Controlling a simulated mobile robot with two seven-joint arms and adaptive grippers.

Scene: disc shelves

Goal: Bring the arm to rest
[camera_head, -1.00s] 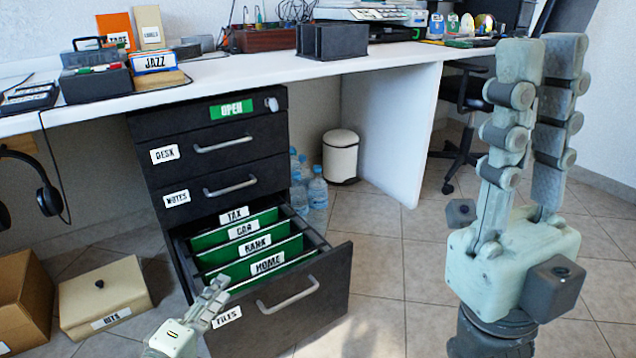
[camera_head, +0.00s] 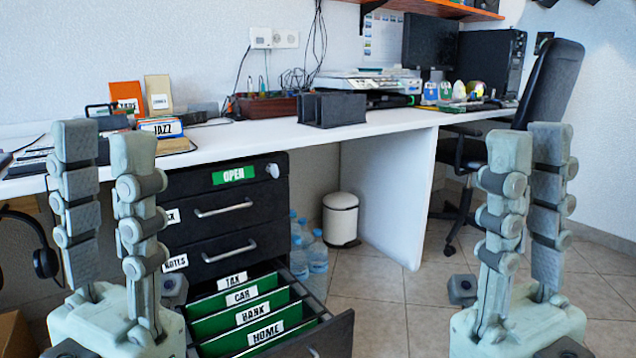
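My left gripper (camera_head: 104,150) is raised upright at the left of the head view, in front of the desk and the cabinet's left side. Its two fingers stand apart with nothing between them. My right gripper (camera_head: 528,150) is raised upright at the right, in front of the floor and the office chair. Its fingers are also apart and empty. Neither gripper touches anything that I can see.
The drawer cabinet (camera_head: 225,230) has its bottom drawer (camera_head: 335,335) pulled out, with green folders (camera_head: 240,315) inside. A white desk (camera_head: 260,140) runs across the back. Water bottles (camera_head: 316,262) and a white bin (camera_head: 340,222) stand on the floor. An office chair (camera_head: 550,85) is at the right.

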